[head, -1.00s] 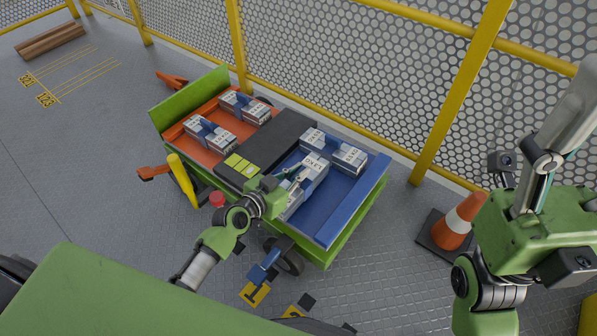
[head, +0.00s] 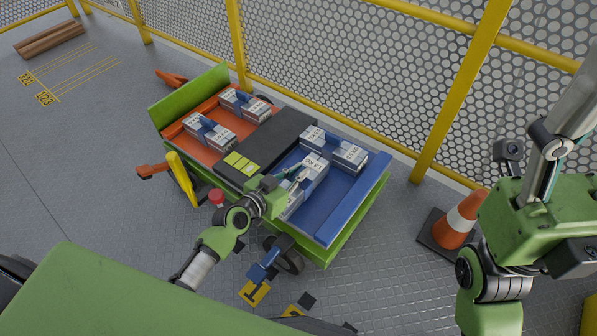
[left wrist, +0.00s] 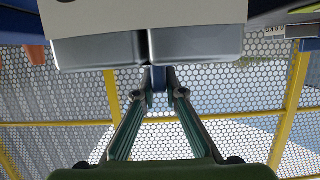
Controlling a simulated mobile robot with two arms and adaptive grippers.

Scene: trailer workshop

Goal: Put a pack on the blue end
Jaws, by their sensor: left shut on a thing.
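The trailer has an orange end (head: 232,145) on the left and a blue end (head: 345,195) on the right, with a dark middle section (head: 265,145). My left gripper (head: 297,174) is shut on the blue handle of a grey-white pack (head: 318,168) over the blue end. I cannot tell whether this pack touches the deck. Two packs (head: 209,133) (head: 246,105) sit on the orange end.
A yellow lever (head: 182,178) and a red knob (head: 216,196) are at the trailer's near side. A traffic cone (head: 461,218) stands to the right, by my right arm. A mesh fence (head: 330,60) runs behind. Bare blue deck shows at the right.

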